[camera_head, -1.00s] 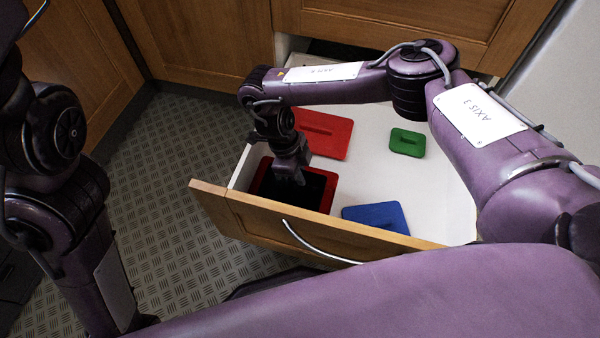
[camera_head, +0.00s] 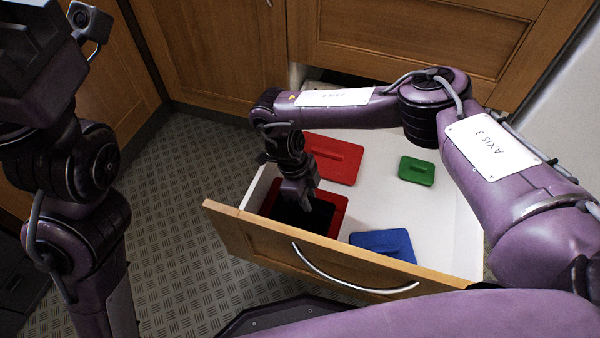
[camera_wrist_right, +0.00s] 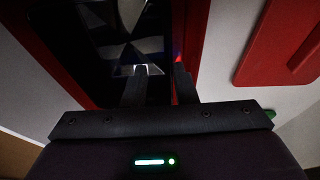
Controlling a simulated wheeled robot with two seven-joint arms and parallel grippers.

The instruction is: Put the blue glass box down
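My right gripper (camera_head: 306,205) points down into a red open-topped box (camera_head: 338,208) in the open drawer. The inside of that box looks almost black. In the right wrist view, the two fingers (camera_wrist_right: 160,75) are a little apart, beside a dark, shiny, faceted surface (camera_wrist_right: 115,35) that looks like glass. A red wall (camera_wrist_right: 188,25) runs close to the right finger. I cannot make out a clearly blue glass box, nor whether the fingers grip its edge. My left arm is at the left; its fingers are not visible.
The white-floored drawer (camera_head: 455,225) also holds a red lid (camera_head: 333,160), a green lid (camera_head: 417,170) and a blue lid (camera_head: 383,243). The wooden drawer front (camera_head: 255,240) has a curved metal handle (camera_head: 350,286). Bare floor lies left of the drawer.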

